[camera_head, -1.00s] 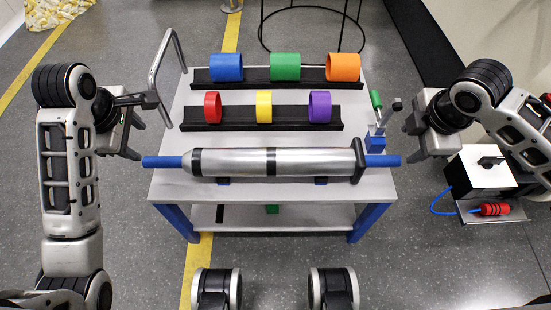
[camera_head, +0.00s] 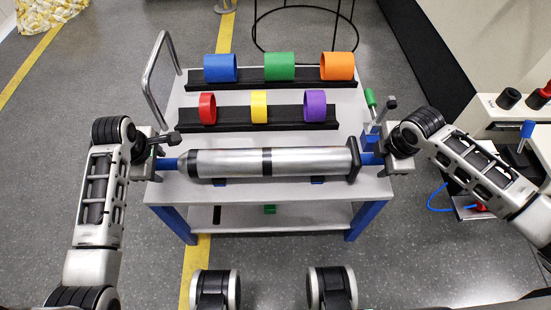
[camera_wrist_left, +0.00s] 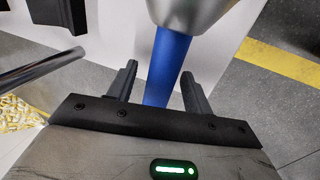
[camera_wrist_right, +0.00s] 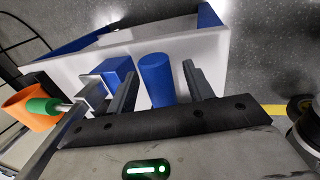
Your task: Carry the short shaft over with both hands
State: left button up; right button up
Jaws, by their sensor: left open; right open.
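The short shaft (camera_head: 270,162), a silver cylinder with black bands and blue ends, lies across the front of the white-topped cart (camera_head: 270,188). My left gripper (camera_head: 160,158) is at its left end; in the left wrist view the blue left end (camera_wrist_left: 166,65) lies between the two open fingers. My right gripper (camera_head: 385,155) is at the other end; in the right wrist view the blue right end (camera_wrist_right: 157,78) lies between its open fingers. Both grippers have gaps beside the blue ends. In the head view the grippers partly hide those ends.
Two black racks hold coloured rings, among them a blue ring (camera_head: 220,68) and a red ring (camera_head: 207,107), behind the shaft. A blue clamp with a green handle (camera_head: 370,98) stands close to my right gripper. A metal handle (camera_head: 158,85) rises at the cart's left.

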pick_arm(q)
grip_shut()
pick_arm(e)
grip_shut()
dwell(1.2)
